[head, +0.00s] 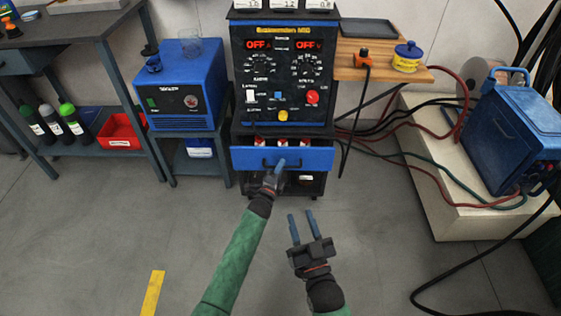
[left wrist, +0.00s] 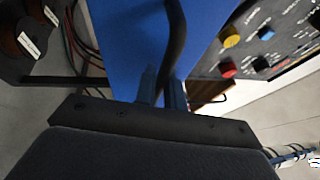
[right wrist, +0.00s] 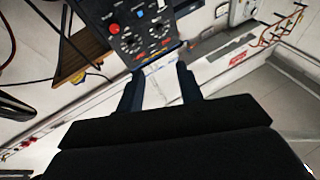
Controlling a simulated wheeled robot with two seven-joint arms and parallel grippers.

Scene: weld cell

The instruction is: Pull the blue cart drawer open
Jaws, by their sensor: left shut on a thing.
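The blue cart drawer (head: 315,158) sits below the black welder panel (head: 283,75) in the head view. It stands out a little from the cart, and red-and-white items show behind its front. My left gripper (head: 278,168) is at the middle of the drawer front, shut on its dark handle. In the left wrist view the dark handle bar (left wrist: 175,45) runs between the fingers in front of the blue drawer face (left wrist: 120,40). My right gripper (head: 302,224) is open and empty, lower and to the right, apart from the cart. Its spread fingers also show in the right wrist view (right wrist: 160,92).
A blue machine (head: 183,90) stands on a low stand left of the cart. A wooden shelf (head: 385,70) sticks out at right with a yellow-blue tin. Cables and a blue unit (head: 510,135) on a pale block lie farther right. The floor in front is clear.

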